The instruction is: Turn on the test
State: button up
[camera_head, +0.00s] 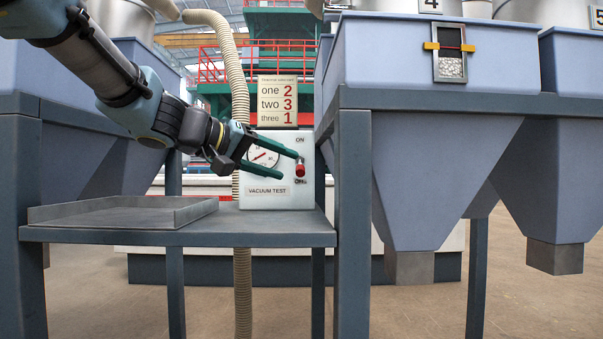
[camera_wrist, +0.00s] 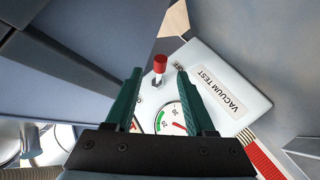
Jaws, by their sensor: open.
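A white vacuum test box (camera_head: 262,199) stands at the right end of a grey table. Its face has a round gauge with a red needle (camera_head: 264,157) and a red-tipped switch (camera_head: 300,168) between two small labels; the upper one reads ON. In the head view the red tip is at the lower end, near the lower label. My gripper (camera_head: 291,165) is open in front of the box, its green fingers reaching across the gauge toward the switch. In the wrist view the red switch (camera_wrist: 159,66) shows just beyond the fingertips (camera_wrist: 158,73), with no contact clearly visible.
The grey table (camera_head: 270,228) carries an empty shallow tray (camera_head: 123,211) at left. A sign with words and numbers (camera_head: 277,101) stands behind the box. A ribbed hose (camera_head: 240,95) runs behind it. A blue hopper (camera_head: 437,160) and its frame post (camera_head: 352,220) stand close on the right.

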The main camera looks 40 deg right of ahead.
aim_at(300, 171)
jog(key=x, duration=0.5)
jog(key=shift+d+f, duration=0.1)
jog(key=shift+d, duration=0.3)
jog(key=shift+c, duration=0.2)
grip_shut()
